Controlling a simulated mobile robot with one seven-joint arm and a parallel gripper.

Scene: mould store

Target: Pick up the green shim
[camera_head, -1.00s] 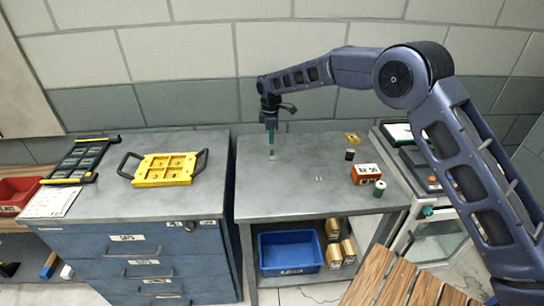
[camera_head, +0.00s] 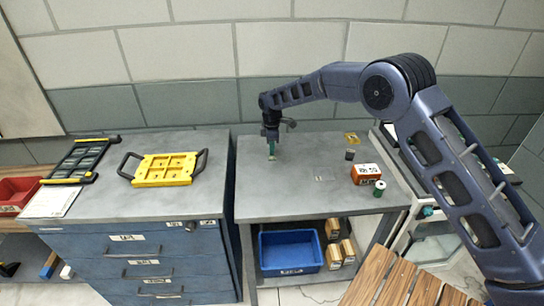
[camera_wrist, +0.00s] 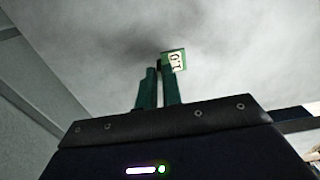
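The green shim (camera_head: 271,158) is a small piece with a pale label, at the back left of the right-hand grey worktop. In the wrist view the shim (camera_wrist: 175,59), with its printed white label, shows at the tip of the right green finger. My gripper (camera_head: 271,149) points straight down, its fingertips at the shim close above the worktop.
The worktop (camera_head: 290,198) also holds an orange labelled box (camera_head: 366,175), a green-and-white spool (camera_head: 379,188), a dark cylinder (camera_head: 350,155) and a yellow piece (camera_head: 352,138). A yellow handled frame (camera_head: 163,181) lies on the left cabinet. The front left of the worktop is clear.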

